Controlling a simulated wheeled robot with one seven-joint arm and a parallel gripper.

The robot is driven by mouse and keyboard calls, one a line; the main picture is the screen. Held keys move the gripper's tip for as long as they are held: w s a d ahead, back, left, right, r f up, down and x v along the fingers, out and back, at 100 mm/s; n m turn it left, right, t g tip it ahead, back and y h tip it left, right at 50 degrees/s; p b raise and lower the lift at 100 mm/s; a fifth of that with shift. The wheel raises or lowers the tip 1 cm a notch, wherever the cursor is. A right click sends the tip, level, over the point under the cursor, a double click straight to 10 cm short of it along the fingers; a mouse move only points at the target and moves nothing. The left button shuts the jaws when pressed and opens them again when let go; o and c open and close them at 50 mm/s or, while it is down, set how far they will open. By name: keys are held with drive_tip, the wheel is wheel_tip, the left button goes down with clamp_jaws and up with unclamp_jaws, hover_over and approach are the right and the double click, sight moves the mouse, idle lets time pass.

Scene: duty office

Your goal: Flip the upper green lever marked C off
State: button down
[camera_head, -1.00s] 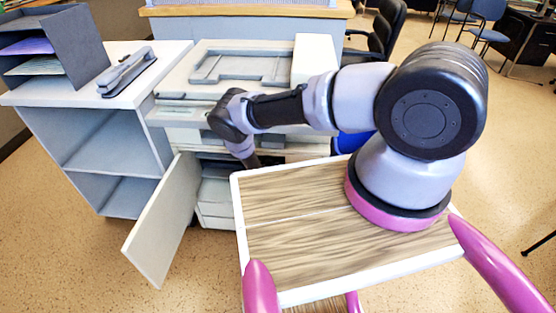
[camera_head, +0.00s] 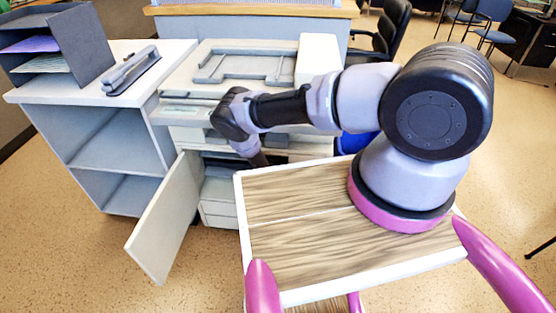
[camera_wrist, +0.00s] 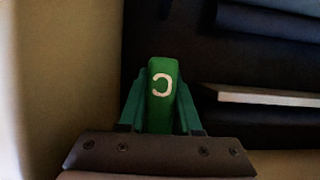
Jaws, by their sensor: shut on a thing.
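The green lever (camera_wrist: 161,75) bears a pale letter C, which looks turned around in the wrist view. My gripper (camera_wrist: 160,105) has its two fingers against the lever's left and right sides and is shut on it. The tips reach well along the lever, and its far end shows above them. In the head view my arm reaches into the open front of the grey copier (camera_head: 210,110), and my gripper is hidden there behind the arm and the copier body. The lever does not show in the head view.
The copier's front door (camera_head: 163,220) hangs open to the left of my arm. A grey shelf unit (camera_head: 28,97) stands left of the copier, with a stapler (camera_head: 131,72) and a paper sorter (camera_head: 62,45) on top. In the wrist view a pale wall is close on the left.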

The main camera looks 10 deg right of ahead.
idle(0.4)
drive_tip(key=c, duration=0.9)
unclamp_jaws()
drive_tip(key=v, duration=1.1)
